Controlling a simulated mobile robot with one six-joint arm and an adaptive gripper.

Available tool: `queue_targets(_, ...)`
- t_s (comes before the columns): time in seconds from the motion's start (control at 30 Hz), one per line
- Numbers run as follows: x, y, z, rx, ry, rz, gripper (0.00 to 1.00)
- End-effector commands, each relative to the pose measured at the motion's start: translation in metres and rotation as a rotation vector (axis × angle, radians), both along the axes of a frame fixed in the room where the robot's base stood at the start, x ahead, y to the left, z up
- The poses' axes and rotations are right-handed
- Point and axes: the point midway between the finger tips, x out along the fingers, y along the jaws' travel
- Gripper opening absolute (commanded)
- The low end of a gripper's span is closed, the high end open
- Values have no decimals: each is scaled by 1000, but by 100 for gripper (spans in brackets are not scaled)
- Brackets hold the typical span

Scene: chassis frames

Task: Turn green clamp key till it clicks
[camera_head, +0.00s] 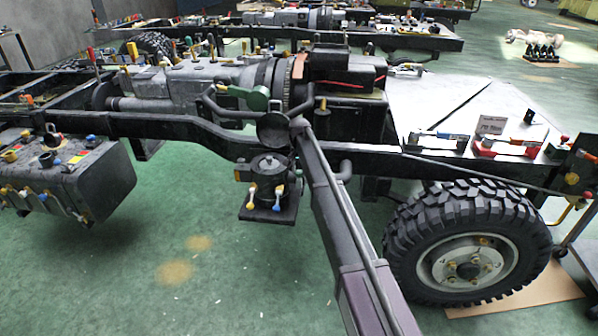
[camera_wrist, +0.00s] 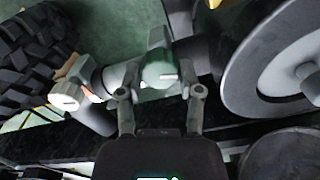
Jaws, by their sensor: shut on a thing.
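In the wrist view, the green clamp key (camera_wrist: 158,68) sits between the two fingers of my gripper (camera_wrist: 160,88). It has a pale mark on its face, and the fingers press on it from both sides. In the head view a green rounded part (camera_head: 258,98) shows at the middle of the chassis, beside a yellow-tipped handle. I cannot tell for sure that it is the same key. My arm reaches up to this area, and my fingertips cannot be made out there. The key's turn angle cannot be read.
A large tyre (camera_head: 468,245) stands at the right under the dark chassis rail (camera_head: 180,128). A grey tank (camera_head: 75,178) hangs at the left. In the wrist view a large grey disc (camera_wrist: 275,65) is close on the right and a pale cylindrical fitting (camera_wrist: 68,98) on the left.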

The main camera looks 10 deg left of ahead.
Motion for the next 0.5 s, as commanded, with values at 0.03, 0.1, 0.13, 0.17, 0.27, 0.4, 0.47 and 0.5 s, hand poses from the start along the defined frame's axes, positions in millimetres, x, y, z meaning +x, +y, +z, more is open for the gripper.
queue_targets(0.03,-1,0,0,-1,1,-3,0)
queue_targets(0.1,-1,0,0,-1,1,-5,0)
queue_targets(0.13,-1,0,0,-1,1,-5,0)
queue_targets(0.17,-1,0,0,-1,1,-4,0)
queue_targets(0.27,-1,0,0,-1,1,-4,0)
queue_targets(0.4,-1,0,0,-1,1,-3,62)
queue_targets(0.47,-1,0,0,-1,1,-3,80)
queue_targets(0.5,-1,0,0,-1,1,-3,82)
